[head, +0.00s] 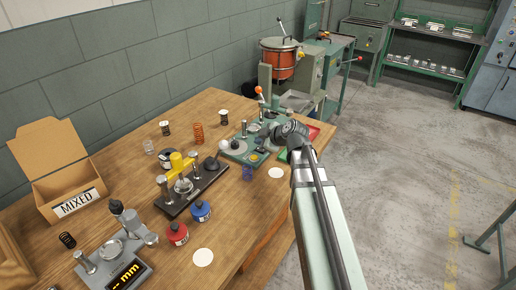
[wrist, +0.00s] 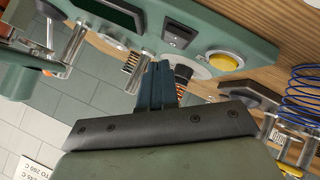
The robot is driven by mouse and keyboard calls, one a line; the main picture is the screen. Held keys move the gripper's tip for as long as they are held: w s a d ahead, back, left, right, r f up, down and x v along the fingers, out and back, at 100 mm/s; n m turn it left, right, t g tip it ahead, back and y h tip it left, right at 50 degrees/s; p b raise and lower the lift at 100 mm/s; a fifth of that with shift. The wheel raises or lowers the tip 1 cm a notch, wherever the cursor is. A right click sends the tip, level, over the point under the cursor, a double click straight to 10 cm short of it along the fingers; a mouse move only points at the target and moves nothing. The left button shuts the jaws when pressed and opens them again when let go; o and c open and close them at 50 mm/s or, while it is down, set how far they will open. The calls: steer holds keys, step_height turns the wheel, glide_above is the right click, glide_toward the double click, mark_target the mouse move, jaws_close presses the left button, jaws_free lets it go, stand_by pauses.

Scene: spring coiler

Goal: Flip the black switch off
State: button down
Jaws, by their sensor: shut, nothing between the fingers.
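My gripper (wrist: 158,68) is shut and empty. Its blue-grey fingertips show just below the switch in the picture, and I cannot tell whether they touch the machine. In the head view the green coiler (head: 237,150) stands near the table's right end, and my wrist hides its right part. The fingertips and the switch are not clear there. I cannot tell which way the switch is tipped.
A blue spring (wrist: 302,90) stands near the machine in the wrist view.

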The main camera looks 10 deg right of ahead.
steer(key=shift+r, duration=0.1)
steer(key=shift+s+d+r, duration=0.1)
steer(key=shift+d+r, duration=0.05)
steer(key=shift+r, duration=1.05)
steer(key=shift+s+d+r, duration=0.1)
steer(key=shift+r, duration=1.05)
